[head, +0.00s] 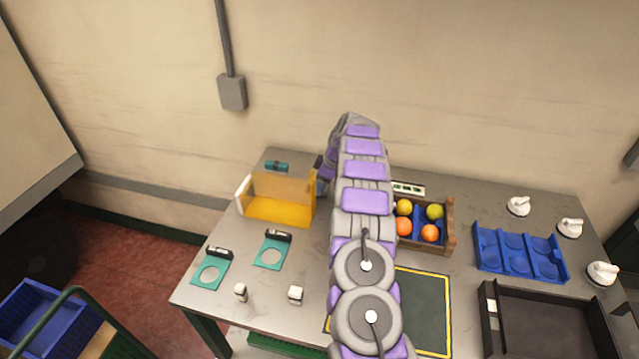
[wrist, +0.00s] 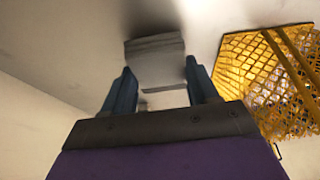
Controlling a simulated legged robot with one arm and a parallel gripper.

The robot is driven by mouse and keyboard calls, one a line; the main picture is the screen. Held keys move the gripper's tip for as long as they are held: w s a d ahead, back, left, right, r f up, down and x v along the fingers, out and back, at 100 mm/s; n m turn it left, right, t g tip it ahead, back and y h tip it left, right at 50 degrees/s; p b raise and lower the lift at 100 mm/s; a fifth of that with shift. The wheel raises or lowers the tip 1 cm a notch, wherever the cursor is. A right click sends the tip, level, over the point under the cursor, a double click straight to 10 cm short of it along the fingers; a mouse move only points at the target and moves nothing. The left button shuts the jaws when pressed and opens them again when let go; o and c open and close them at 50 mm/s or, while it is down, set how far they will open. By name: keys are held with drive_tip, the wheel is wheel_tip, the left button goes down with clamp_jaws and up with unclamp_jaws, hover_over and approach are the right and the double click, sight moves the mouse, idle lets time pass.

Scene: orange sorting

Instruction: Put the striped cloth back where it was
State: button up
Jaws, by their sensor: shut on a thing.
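My gripper (wrist: 161,78) shows in the wrist view as two blue fingers set apart, with a pale grey folded piece between and beyond their tips. I take this piece for the striped cloth (wrist: 155,50); its stripes are faint and hard to make out. My gripper is shut on it, close over a smooth grey surface. I cannot tell whether the cloth touches that surface. In the head view my arm covers the middle of the table, and the cloth cannot be made out there.
A yellow mesh container (wrist: 265,75) is right of my gripper. A yellow open box (head: 282,205) stands left of my arm on the table (head: 215,290). A wooden crate (head: 450,228) of fruit, a blue tray (head: 520,252) and a black tray (head: 545,320) are on the right.

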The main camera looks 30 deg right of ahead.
drive_tip(key=shift+f, duration=0.4)
idle(0.3)
drive_tip(key=o, duration=1.4)
drive_tip(key=shift+c, duration=0.2)
drive_tip(key=shift+r, duration=0.1)
drive_tip(key=shift+r+p, duration=0.45)
drive_tip(key=shift+r, duration=3.45)
